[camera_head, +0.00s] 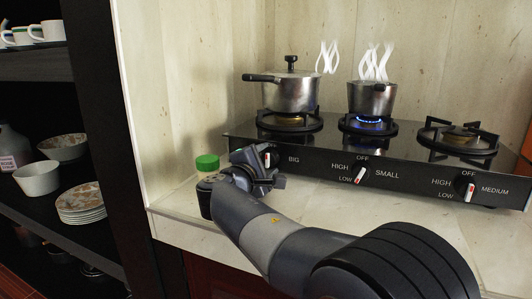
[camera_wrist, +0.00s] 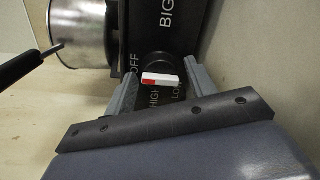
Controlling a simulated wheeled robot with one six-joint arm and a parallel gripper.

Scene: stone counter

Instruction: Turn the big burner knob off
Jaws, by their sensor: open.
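The big burner knob (camera_wrist: 160,80) is black with a white bar handle that has a red end. In the wrist view its bar lies crosswise, red end to the left, near the OFF and HIGH labels. My gripper (camera_wrist: 160,74) is open, with one finger on each side of the knob and gaps visible between them and the bar. In the head view my gripper (camera_head: 262,163) is at the left end of the black stove front (camera_head: 320,170), beside the BIG label, and partly hides the knob (camera_head: 267,160). No blue flame shows clearly at the big burner (camera_head: 288,121).
A lidded pot (camera_head: 291,92) stands on the big burner and a smaller pot (camera_head: 372,97) on the lit small burner, both steaming. The medium burner (camera_head: 458,137) is empty. Dish shelves are at far left.

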